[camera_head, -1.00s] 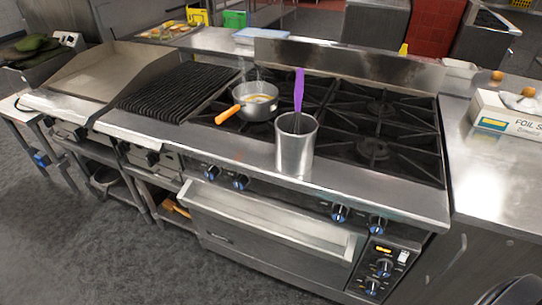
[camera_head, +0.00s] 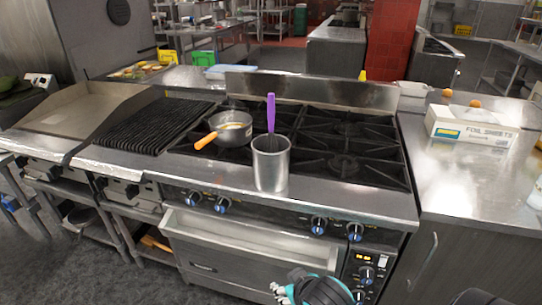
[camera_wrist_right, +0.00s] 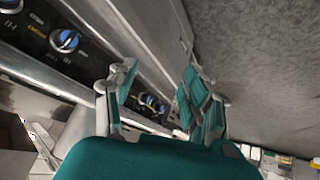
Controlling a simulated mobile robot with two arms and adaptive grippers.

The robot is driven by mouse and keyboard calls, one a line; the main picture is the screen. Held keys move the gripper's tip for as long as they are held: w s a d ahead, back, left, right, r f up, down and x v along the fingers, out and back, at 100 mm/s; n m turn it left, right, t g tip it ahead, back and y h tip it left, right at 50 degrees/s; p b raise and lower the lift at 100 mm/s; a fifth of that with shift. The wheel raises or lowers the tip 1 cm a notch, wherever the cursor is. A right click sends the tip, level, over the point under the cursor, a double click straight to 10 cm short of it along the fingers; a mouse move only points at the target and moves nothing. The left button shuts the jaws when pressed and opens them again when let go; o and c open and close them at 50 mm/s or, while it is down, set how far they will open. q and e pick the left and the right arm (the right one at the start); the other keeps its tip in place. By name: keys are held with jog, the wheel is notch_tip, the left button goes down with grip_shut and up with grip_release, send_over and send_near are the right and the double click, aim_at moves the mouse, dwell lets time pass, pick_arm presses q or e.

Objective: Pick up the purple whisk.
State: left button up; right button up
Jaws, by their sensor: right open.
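The purple whisk (camera_head: 271,112) stands upright in a metal canister (camera_head: 270,165), with only its purple handle and a little of its wires showing above the rim. The canister stands on the front ledge of the stove. My right gripper (camera_head: 283,291) shows at the bottom of the head view, low in front of the oven and below the canister. In the right wrist view my right gripper (camera_wrist_right: 155,95) is open and empty, its fingers apart near the stove's front knobs. My left gripper is not in view.
A pan with an orange handle (camera_head: 229,127) sits on the burner left of the canister. A foil sheets box (camera_head: 472,125) is on the right counter. The oven handle and knobs (camera_head: 319,225) stick out along the stove front. The ledge beside the canister is clear.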

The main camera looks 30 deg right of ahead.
jog(key=w+d+r+m+t+h, duration=0.1)
jog(key=w+d+r+t, duration=0.15)
jog(key=w+r, duration=0.2)
jog(key=w+d+r+t+h, duration=0.1)
jog(key=w+d+r+t, duration=0.1)
jog(key=w+d+r, duration=0.3)
jog(key=m+t+h, duration=0.1)
jog(key=m+t, duration=0.1)
jog(key=t, duration=0.3)
send_near(272, 117)
jog(key=p+x, duration=0.1)
jog(key=x, duration=0.1)
jog(key=d+p+x, duration=0.1)
jog(key=p+x, duration=0.1)
jog(key=x, duration=0.1)
jog(key=shift+w+f, duration=0.1)
jog(key=x, duration=0.1)
jog(key=p+x, duration=0.1)
jog(key=x, duration=0.1)
jog(key=p+x, duration=0.1)
jog(key=x, duration=0.1)
jog(key=shift+w+a, duration=0.1)
jog(key=shift+a, duration=0.3)
jog(key=shift+w+d+p, duration=0.1)
jog(key=shift+w+p, duration=0.2)
jog(key=shift+w, duration=0.1)
grip_shut()
